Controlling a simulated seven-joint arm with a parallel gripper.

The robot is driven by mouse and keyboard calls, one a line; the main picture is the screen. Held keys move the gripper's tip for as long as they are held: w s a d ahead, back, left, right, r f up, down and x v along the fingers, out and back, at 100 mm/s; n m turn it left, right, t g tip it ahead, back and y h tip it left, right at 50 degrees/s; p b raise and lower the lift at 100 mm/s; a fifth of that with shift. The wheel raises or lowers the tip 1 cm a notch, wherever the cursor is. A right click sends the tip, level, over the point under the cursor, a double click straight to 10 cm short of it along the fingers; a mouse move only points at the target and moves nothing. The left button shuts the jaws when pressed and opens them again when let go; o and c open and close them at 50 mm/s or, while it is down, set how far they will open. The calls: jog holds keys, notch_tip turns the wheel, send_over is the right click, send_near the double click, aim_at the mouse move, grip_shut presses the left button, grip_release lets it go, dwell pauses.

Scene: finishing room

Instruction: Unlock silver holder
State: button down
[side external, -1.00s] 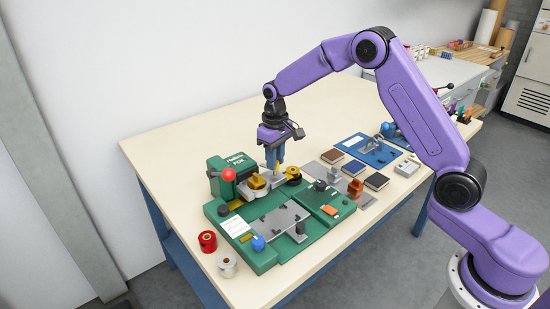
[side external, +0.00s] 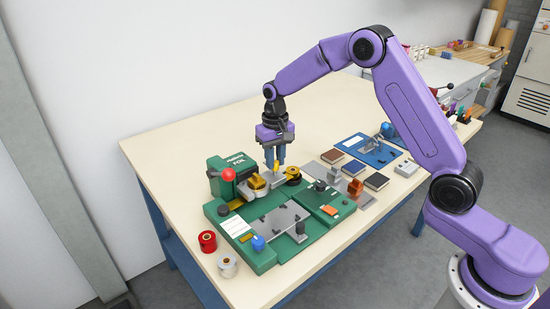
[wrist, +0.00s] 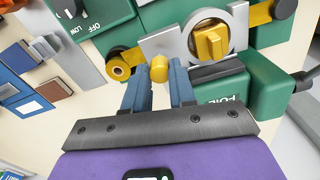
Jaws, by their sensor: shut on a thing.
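The silver holder (wrist: 190,42) is a flat metal bar with a round ring, seen at the top of the wrist view. At the holder's near end is a small yellow knob (wrist: 159,69). My gripper (wrist: 160,75) has its blue fingers on either side of this knob and is shut on it. In the side view, my gripper (side external: 274,163) points down over the green machine (side external: 233,170), with the holder (side external: 270,182) just below it. The lock's inner parts are hidden.
A foil roll (wrist: 118,70) on a gold arm sits beside the holder. A red ball handle (side external: 228,174) stands to the left.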

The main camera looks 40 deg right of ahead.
jog(key=c, duration=0.9)
grip_release()
jog(key=shift+r, duration=0.1)
notch_tip(320, 180, up, 17)
jog(key=shift+r, duration=0.15)
